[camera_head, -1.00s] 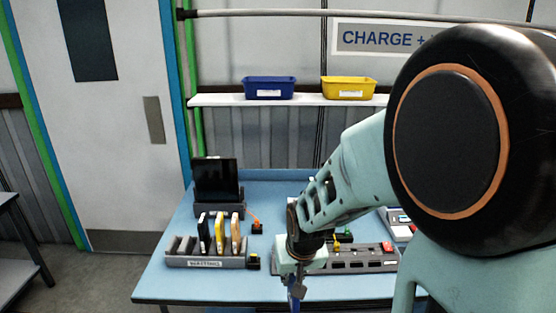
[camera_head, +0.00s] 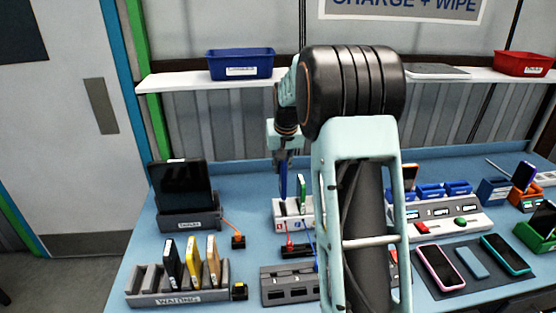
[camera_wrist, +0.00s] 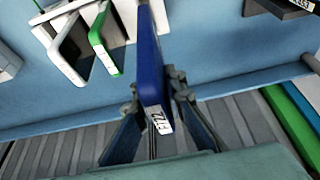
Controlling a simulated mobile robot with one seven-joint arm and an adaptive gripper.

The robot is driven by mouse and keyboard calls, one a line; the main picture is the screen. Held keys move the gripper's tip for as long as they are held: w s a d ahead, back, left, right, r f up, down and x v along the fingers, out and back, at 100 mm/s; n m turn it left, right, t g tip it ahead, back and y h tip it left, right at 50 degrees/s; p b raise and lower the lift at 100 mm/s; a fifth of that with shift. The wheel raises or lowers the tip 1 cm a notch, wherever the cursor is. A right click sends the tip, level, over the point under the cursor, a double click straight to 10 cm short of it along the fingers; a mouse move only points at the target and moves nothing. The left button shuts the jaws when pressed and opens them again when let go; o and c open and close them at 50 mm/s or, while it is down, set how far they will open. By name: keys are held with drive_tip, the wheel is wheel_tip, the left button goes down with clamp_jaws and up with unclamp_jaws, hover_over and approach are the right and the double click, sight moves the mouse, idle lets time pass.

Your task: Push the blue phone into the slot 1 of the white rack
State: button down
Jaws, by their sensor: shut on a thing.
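The blue phone (camera_head: 284,185) is held upright in my gripper (camera_head: 284,157), just above or at the left part of the white rack (camera_head: 291,221). In the wrist view, my gripper (camera_wrist: 152,92) is shut on the blue phone (camera_wrist: 149,60), with a white label on its near edge. A green phone (camera_head: 302,190) stands in the rack to the right of the blue phone. The white rack (camera_wrist: 70,50) and the green phone (camera_wrist: 103,45) also show in the wrist view. Whether the blue phone's lower end is inside a slot, I cannot tell. My arm hides the rack's right side.
A grey waiting rack (camera_head: 180,296) holds several phones at the front left. A dark tablet (camera_head: 180,185) stands behind it. A grey block (camera_head: 289,287) lies in front of the white rack. Phones lie on a dark mat (camera_head: 460,290) at right.

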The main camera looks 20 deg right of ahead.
drive_tip(key=shift+w+d, duration=0.1)
drive_tip(key=shift+f+b, duration=3.1)
drive_tip(key=shift+f, duration=1.3)
drive_tip(key=shift+s+f+b, duration=0.2)
drive_tip(key=shift+f+b, duration=0.25)
drive_tip(key=shift+f, duration=0.1)
drive_tip(key=c, duration=1.5)
unclamp_jaws()
drive_tip(key=shift+r, duration=0.15)
drive_tip(key=shift+r+p, duration=2.35)
drive_tip(key=shift+r, duration=1.1)
